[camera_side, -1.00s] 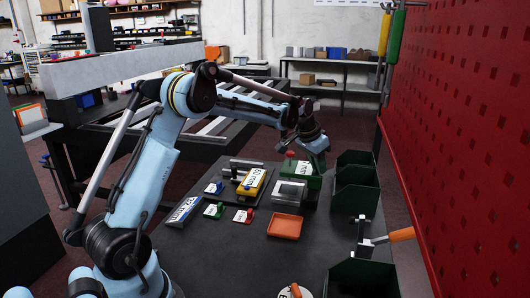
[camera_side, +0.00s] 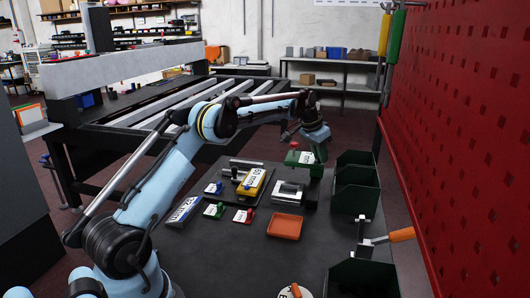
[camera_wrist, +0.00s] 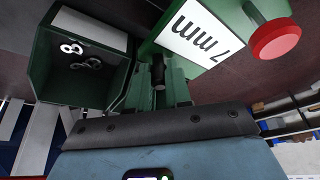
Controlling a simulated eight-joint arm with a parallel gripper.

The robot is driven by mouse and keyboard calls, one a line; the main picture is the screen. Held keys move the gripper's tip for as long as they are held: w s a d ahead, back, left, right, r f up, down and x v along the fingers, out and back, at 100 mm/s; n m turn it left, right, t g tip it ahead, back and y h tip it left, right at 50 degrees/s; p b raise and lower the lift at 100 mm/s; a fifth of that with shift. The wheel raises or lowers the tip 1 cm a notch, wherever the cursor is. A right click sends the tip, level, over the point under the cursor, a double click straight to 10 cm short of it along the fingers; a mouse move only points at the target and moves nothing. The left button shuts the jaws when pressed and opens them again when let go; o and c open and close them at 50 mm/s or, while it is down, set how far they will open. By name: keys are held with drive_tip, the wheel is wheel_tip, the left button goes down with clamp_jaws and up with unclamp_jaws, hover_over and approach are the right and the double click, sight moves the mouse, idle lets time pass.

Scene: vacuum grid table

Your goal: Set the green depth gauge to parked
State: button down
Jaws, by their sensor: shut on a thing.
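The green depth gauge (camera_side: 299,158) has a white label and a red knob. My gripper (camera_side: 312,147) is shut on it and holds it in the air above the grey metal block (camera_side: 287,192) at the back of the dark table. In the wrist view, the gauge (camera_wrist: 235,15) fills the top right; its label reads "7 mm" and the red knob is at its right. The gripper jaws (camera_wrist: 160,72) reach to its edge; their exact grip is partly hidden.
A yellow gauge (camera_side: 251,182) and a blue gauge (camera_side: 183,212) lie left. Small cards with green (camera_side: 214,210), red (camera_side: 244,215) and blue (camera_side: 213,188) pieces are nearby. An orange tray (camera_side: 285,226) is in front. Green bins (camera_side: 356,198) and an orange-handled clamp (camera_side: 370,241) stand right.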

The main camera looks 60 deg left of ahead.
drive_tip(key=shift+w+a, duration=0.15)
drive_tip(key=shift+a, duration=0.05)
drive_tip(key=c, duration=1.1)
unclamp_jaws()
drive_tip(key=shift+o, duration=0.2)
drive_tip(key=v, duration=1.2)
